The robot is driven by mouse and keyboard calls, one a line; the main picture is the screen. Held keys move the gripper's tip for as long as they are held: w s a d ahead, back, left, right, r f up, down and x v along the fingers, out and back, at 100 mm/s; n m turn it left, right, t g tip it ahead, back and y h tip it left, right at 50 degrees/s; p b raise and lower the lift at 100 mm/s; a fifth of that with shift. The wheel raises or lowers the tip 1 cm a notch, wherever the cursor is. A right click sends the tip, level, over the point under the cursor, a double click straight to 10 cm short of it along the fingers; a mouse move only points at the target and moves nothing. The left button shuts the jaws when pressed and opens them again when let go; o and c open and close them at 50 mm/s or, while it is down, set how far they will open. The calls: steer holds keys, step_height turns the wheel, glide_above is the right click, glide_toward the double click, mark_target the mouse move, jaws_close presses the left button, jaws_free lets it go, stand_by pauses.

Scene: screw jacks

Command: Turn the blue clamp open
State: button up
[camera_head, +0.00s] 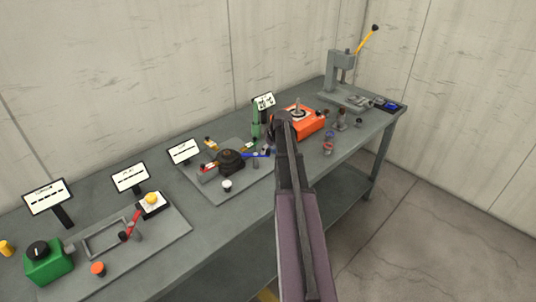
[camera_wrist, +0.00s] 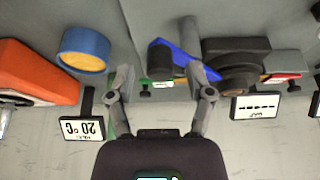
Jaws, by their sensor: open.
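The blue clamp is a blue lever that shows in the head view (camera_head: 247,155) on the right side of a dark round fixture (camera_head: 231,161). In the wrist view, which is upside down, the blue lever (camera_wrist: 182,62) runs slantwise between a dark cylinder and the dark fixture. My gripper (camera_wrist: 158,78) is open, with its two fingers apart and the lever's near end and the dark cylinder (camera_wrist: 160,56) showing beyond the gap. Nothing is held. I cannot tell whether a finger touches the lever. In the head view my arm hides part of this area.
An orange box (camera_head: 309,121) stands right of the fixture. A blue-rimmed round thing (camera_wrist: 85,50) lies left in the wrist view, near a 20 °C sign (camera_wrist: 82,128). A grey press (camera_head: 343,80) with a yellow lever stands at the bench's far end. Signs line the wall side.

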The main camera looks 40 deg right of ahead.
steer(key=shift+w+f, duration=0.15)
steer(key=shift+f, duration=0.2)
jaws_close()
